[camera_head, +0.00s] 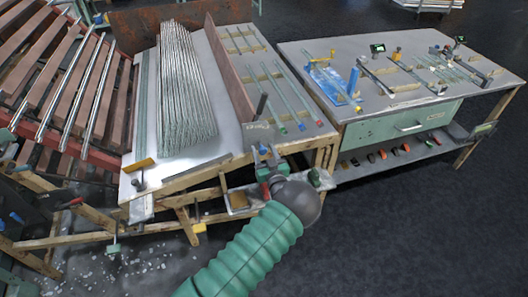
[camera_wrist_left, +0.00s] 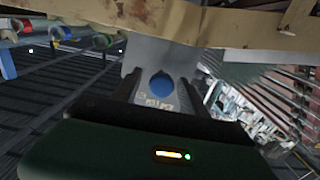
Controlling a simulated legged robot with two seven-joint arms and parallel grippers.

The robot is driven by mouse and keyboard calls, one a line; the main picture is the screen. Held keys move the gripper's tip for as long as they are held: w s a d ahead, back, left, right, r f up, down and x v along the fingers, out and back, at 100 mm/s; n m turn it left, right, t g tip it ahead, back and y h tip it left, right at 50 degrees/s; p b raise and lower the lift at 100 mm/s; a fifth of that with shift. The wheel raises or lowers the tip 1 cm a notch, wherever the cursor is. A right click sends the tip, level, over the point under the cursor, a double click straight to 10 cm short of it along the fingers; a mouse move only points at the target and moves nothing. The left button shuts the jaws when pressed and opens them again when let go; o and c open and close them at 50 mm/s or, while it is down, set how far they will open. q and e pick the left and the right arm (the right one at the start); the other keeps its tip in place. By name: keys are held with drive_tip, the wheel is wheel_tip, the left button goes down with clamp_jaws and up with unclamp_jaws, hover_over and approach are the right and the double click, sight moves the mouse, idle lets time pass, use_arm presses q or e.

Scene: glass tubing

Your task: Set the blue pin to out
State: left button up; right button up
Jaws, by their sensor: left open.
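The blue pin (camera_wrist_left: 161,85) shows in the left wrist view as a round blue end on a grey plate (camera_wrist_left: 150,62). It lies between the two dark fingers of my left gripper (camera_wrist_left: 160,92), which are open with space on both sides of it. I cannot tell how far it is from the fingertips. In the head view my left gripper (camera_head: 264,160) is at the front edge of the sloped wooden bench, by a grey bracket (camera_head: 258,132). The pin is not clear there. My right gripper is not in view.
A wooden beam (camera_wrist_left: 220,25) crosses just above the plate in the wrist view. Coloured tube ends (camera_wrist_left: 58,32) stick out at its left. The sloped bench (camera_head: 228,128) carries a bundle of glass tubes (camera_head: 185,90). A workbench with a green drawer (camera_head: 400,128) stands at right.

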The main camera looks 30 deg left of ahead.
use_arm(q)
drive_tip(key=v, duration=1.7)
drive_tip(key=shift+p, duration=0.4)
drive_tip(key=shift+w+f, duration=0.1)
drive_tip(key=w+d+r+m+g+h+p, duration=0.1)
drive_tip(key=d+r+m+g+h+p, duration=0.2)
drive_tip(key=d+r+m+h+p, duration=0.5)
drive_tip(key=s+r+m+g+h, duration=0.1)
drive_tip(key=s+r+g+h, duration=0.1)
drive_tip(key=s, duration=0.8)
drive_tip(key=s+r+g+h, duration=0.3)
drive_tip(key=s+g, duration=0.1)
drive_tip(key=s, duration=0.7)
drive_tip(key=shift+a+m+h, duration=0.25)
drive_tip(key=shift+m+h, duration=0.05)
drive_tip(key=shift+m, duration=0.1)
